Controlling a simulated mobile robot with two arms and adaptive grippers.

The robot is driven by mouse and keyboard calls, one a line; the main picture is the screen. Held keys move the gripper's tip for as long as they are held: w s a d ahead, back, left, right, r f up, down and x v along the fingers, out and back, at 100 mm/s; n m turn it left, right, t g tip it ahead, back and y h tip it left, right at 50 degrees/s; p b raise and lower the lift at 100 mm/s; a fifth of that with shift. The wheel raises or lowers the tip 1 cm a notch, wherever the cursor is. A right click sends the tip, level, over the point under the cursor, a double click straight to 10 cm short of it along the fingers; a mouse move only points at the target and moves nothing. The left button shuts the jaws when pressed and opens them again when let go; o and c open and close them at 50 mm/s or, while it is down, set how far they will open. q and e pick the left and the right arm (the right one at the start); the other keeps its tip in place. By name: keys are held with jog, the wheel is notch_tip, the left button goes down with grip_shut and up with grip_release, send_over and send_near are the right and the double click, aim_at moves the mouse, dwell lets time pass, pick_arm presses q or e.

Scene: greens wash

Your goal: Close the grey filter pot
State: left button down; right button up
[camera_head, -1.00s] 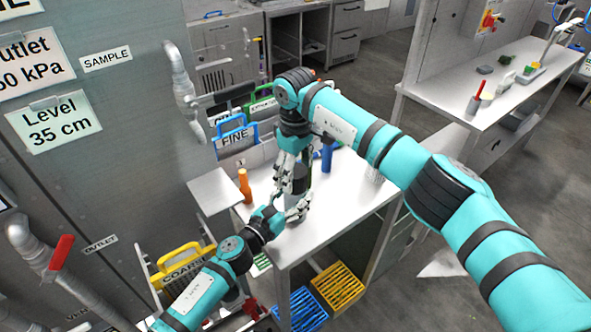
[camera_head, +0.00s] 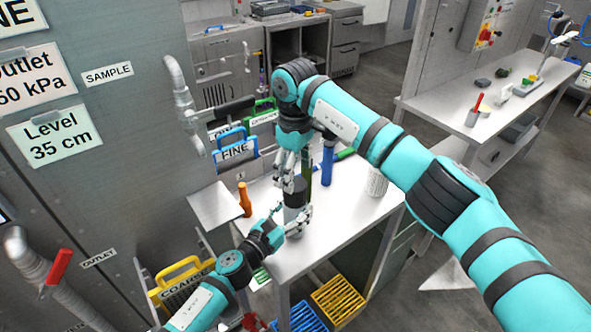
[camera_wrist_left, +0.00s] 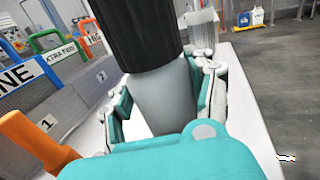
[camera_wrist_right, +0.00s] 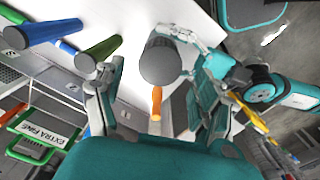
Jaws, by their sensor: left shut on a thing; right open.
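The grey filter pot (camera_head: 295,213) stands upright near the front of the white table. Its black upper part (camera_wrist_left: 143,30) sits on the grey body (camera_wrist_left: 165,97) in the left wrist view; whether it is fully down I cannot tell. My left gripper (camera_head: 292,219) is shut on the grey body, a finger on each side. My right gripper (camera_head: 288,182) points down just above the pot and is open. In the right wrist view, the pot's round grey top (camera_wrist_right: 160,61) shows between the spread fingers, apparently untouched.
An orange cylinder (camera_head: 244,200) stands left of the pot. Blue (camera_head: 328,163) and green (camera_head: 307,167) cylinders stand behind it. A white ribbed cup (camera_head: 377,182) is at the right. Labelled handled holders, including FINE (camera_head: 235,152), line the back. Yellow (camera_head: 338,297) and blue crates lie below.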

jog(key=n, duration=0.6)
jog(key=shift+n, duration=0.4)
jog(key=n, duration=0.6)
jog(key=shift+r, duration=0.1)
jog(key=n, duration=0.6)
jog(key=shift+n, duration=0.4)
jog(key=n, duration=0.6)
jog(key=shift+r, duration=0.1)
jog(key=n, duration=0.6)
jog(key=shift+a+n, duration=0.1)
jog(key=shift+n, duration=0.3)
jog(key=n, duration=1.2)
jog(key=shift+r, duration=0.1)
jog(key=n, duration=0.5)
jog(key=shift+n, duration=0.3)
